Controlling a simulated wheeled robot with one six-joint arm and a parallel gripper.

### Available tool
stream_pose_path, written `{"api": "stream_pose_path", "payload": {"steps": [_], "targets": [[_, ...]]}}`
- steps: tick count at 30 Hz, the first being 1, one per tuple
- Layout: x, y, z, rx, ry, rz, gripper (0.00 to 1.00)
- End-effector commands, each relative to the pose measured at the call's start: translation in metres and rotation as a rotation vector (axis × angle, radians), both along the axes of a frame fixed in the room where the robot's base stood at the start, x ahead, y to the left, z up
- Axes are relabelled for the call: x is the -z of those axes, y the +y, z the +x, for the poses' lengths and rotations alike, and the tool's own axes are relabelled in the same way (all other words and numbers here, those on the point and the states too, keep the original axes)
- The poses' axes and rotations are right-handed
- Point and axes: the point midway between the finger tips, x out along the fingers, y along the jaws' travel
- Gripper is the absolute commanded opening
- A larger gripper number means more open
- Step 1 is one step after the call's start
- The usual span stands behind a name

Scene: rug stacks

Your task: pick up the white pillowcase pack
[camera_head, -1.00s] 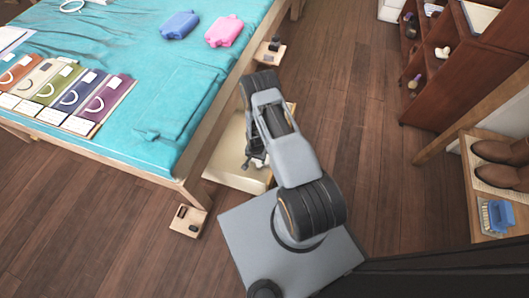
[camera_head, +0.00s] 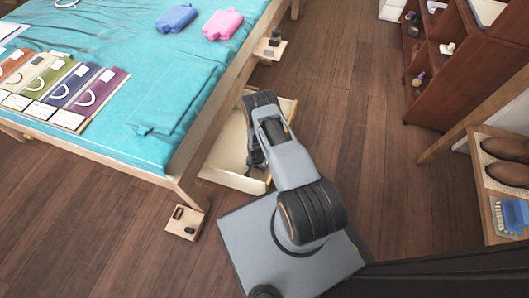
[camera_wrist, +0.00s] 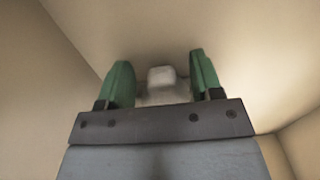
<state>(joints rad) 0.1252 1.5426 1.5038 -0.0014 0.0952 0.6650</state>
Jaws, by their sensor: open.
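A small white block-like thing (camera_wrist: 161,77), which looks like the white pillowcase pack, shows in the wrist view just beyond and between my fingertips. Its lower part is blurred and partly hidden. My gripper (camera_wrist: 162,88) is open, with one green finger on each side of it. I cannot tell whether either finger touches it. In the head view my gripper (camera_head: 251,165) reaches down into a cream open box (camera_head: 229,179) beside and partly under the bed. The pack is not visible there, hidden by my arm.
The bed (camera_head: 165,105) with a teal cover stands to the left, its frame edge close to my arm. A brown shelf (camera_head: 462,65) and a shoe rack (camera_head: 490,205) stand right. Pale box walls surround my gripper. Wooden floor between is clear.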

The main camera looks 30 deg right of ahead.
Motion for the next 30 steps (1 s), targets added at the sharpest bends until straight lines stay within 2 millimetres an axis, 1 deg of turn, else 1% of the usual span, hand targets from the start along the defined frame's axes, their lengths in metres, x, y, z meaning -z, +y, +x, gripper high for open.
{"api": "stream_pose_path", "payload": {"steps": [1,7,8,26,30], "targets": [[0.0049,0.0000,-0.0001,0.000,0.000,0.000,0.60],[0.0036,0.0000,0.0001,0.000,0.000,0.000,0.60],[0.0036,0.0000,0.0001,0.000,0.000,0.000,0.58],[0.0035,0.0001,0.0001,0.000,0.000,0.000,0.00],[0.0031,0.0000,0.0007,0.000,-0.001,0.000,0.00]]}}
